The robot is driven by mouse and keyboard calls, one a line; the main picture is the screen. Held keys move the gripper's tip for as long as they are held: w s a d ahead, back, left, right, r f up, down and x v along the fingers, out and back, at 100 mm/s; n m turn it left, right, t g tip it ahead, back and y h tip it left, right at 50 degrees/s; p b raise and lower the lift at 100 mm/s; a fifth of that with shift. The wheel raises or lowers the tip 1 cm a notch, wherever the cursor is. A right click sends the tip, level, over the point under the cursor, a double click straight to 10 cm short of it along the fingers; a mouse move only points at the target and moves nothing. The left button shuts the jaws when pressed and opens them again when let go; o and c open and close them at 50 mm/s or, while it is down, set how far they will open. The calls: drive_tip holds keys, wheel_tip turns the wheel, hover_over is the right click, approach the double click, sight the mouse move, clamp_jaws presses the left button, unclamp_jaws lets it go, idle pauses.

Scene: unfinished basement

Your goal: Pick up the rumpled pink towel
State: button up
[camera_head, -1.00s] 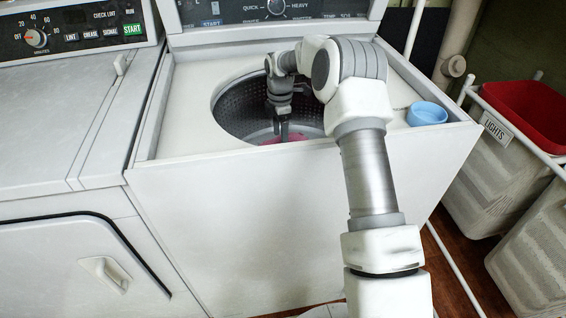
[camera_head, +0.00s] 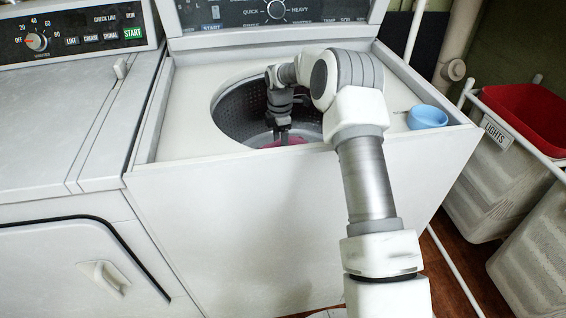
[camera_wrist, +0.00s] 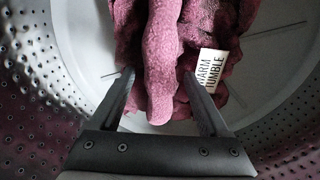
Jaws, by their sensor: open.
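The pink towel (camera_wrist: 165,60) lies rumpled at the bottom of the washer drum, with a white tag (camera_wrist: 211,70) reading "WARM TUMBLE" on its right side in the wrist view. In the head view only a sliver of the towel (camera_head: 288,141) shows above the drum's front rim. My gripper (camera_wrist: 157,75) is open, pointing down into the drum. Its two fingers stand on either side of a raised fold of the towel. I cannot tell whether they touch it. In the head view my gripper (camera_head: 281,137) is inside the drum, its tips near the towel.
The perforated drum wall (camera_wrist: 35,110) surrounds my gripper closely. The washer's white top (camera_head: 190,115) rings the opening, with a blue cup (camera_head: 427,116) at its right. A dryer (camera_head: 65,130) stands left. A red-topped hamper (camera_head: 520,115) stands right.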

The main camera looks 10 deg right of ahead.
clamp_jaws()
idle(0.3)
idle(1.1)
